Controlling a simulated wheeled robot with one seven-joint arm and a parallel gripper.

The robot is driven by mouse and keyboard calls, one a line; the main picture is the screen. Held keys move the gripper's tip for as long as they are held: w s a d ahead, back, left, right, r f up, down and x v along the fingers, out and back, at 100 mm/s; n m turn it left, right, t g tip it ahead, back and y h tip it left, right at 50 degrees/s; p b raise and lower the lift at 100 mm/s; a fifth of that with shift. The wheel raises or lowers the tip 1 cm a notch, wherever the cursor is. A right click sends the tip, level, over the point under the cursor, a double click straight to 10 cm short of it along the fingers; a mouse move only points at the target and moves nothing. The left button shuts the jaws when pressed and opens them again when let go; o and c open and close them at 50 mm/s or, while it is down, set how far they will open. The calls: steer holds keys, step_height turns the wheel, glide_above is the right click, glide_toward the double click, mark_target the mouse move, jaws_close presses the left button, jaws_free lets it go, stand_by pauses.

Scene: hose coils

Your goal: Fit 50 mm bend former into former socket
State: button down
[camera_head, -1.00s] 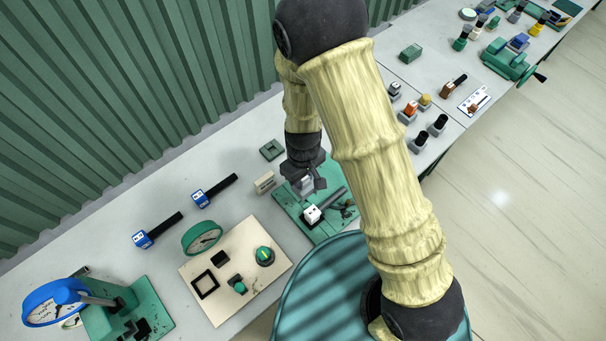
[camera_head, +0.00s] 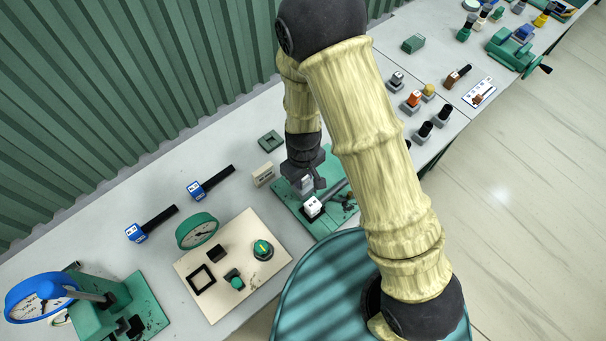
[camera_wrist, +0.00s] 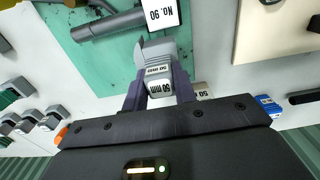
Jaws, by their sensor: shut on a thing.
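My gripper (camera_wrist: 160,88) is shut on the grey 50 mm bend former (camera_wrist: 168,52), which carries a white "50 mm" label. In the head view my gripper (camera_head: 305,186) is over the green bender plate (camera_head: 322,226), just behind a white-topped block (camera_head: 313,205). In the wrist view, the green plate (camera_wrist: 105,65) lies beneath the former, with a white "No. 90" block (camera_wrist: 163,13) and a grey bar (camera_wrist: 110,23) close to the former's far end. I cannot make out the former socket, or whether the former touches the plate.
A beige block (camera_head: 263,175) stands left of the plate. A beige panel (camera_head: 222,295) with a green knob and a gauge (camera_head: 197,231) lie to the left. Blue-ended black-handled tools (camera_head: 150,223) lie further left. Grey-based pieces (camera_head: 424,130) stand to the right.

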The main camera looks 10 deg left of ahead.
steer(key=shift+f, duration=0.45)
steer(key=shift+f+b, duration=1.15)
steer(key=shift+f, duration=0.15)
stand_by(0.3)
stand_by(0.5)
steer(key=c, duration=0.8)
jaws_free()
steer(key=shift+r+p, duration=1.85)
steer(key=shift+r, duration=0.45)
step_height(320, 180, up, 17)
steer(key=b, duration=0.3)
steer(key=shift+r, duration=0.2)
stand_by(0.6)
